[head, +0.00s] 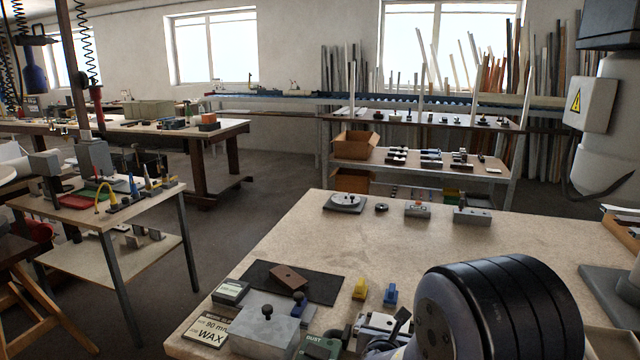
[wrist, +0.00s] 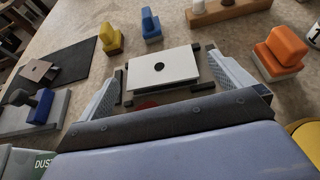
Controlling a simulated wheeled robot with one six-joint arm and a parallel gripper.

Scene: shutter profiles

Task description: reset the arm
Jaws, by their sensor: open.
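My gripper (wrist: 165,64) is open in the wrist view, one pale finger on each side. A white plate with a black dot (wrist: 150,72) lies between and just beyond the fingers, with dark bars at its sides. I cannot tell whether the fingers touch it. In the head view my dark, rounded arm link (head: 510,308) reaches low over the front of the workbench (head: 475,245). It hides most of my gripper there.
Near my gripper are a yellow block (wrist: 110,38), a blue block (wrist: 151,27) and an orange block (wrist: 281,50). A dark mat (head: 315,284) bears a brown block (head: 289,278). The bench's middle is clear. A grey post with a warning box (head: 590,104) stands right.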

